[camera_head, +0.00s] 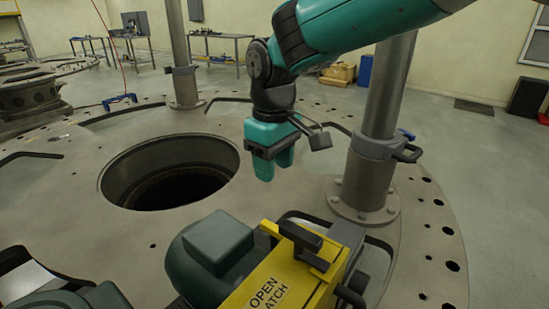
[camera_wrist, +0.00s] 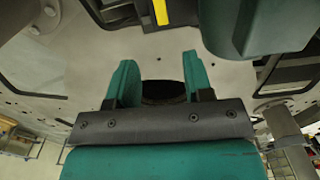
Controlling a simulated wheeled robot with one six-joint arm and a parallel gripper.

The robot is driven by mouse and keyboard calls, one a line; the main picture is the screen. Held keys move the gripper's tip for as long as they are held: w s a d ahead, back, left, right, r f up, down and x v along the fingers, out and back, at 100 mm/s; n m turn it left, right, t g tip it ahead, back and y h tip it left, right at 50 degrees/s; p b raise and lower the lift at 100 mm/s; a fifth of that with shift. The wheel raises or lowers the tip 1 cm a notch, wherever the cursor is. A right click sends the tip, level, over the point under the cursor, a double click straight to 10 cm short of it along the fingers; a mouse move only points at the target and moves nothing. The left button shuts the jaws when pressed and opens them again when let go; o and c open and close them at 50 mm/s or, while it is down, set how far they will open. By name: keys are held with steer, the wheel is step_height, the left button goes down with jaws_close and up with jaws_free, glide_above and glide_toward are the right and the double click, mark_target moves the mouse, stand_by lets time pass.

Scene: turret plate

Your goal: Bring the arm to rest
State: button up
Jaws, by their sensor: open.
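My gripper (camera_head: 275,166) is teal and hangs from my raised teal arm above the grey turret plate (camera_head: 290,205), to the right of a round hole (camera_head: 172,180). Its two fingers point down and stand apart with nothing between them. In the wrist view my gripper (camera_wrist: 157,82) shows the same parted fingers, with the dark hole partly hidden behind them. The gripper touches nothing that I can see.
A yellow machine part marked "OPEN" (camera_head: 285,285) with dark green housings stands at the front. A thick grey post (camera_head: 372,165) rises right of my gripper, and another post (camera_head: 180,60) stands farther back. Tables (camera_head: 215,45) and boxes (camera_head: 340,73) are at the far wall.

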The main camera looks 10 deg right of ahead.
steer(key=shift+r, duration=0.9)
steer(key=s+d+m+y, duration=0.1)
steer(key=s+d, duration=0.3)
steer(key=s, duration=0.7)
steer(key=s+d+y, duration=0.3)
steer(key=s+d, duration=0.1)
steer(key=s, duration=0.7)
steer(key=shift+d+f+m, duration=0.15)
steer(key=shift+d+m, duration=0.15)
steer(key=shift+m, duration=0.1)
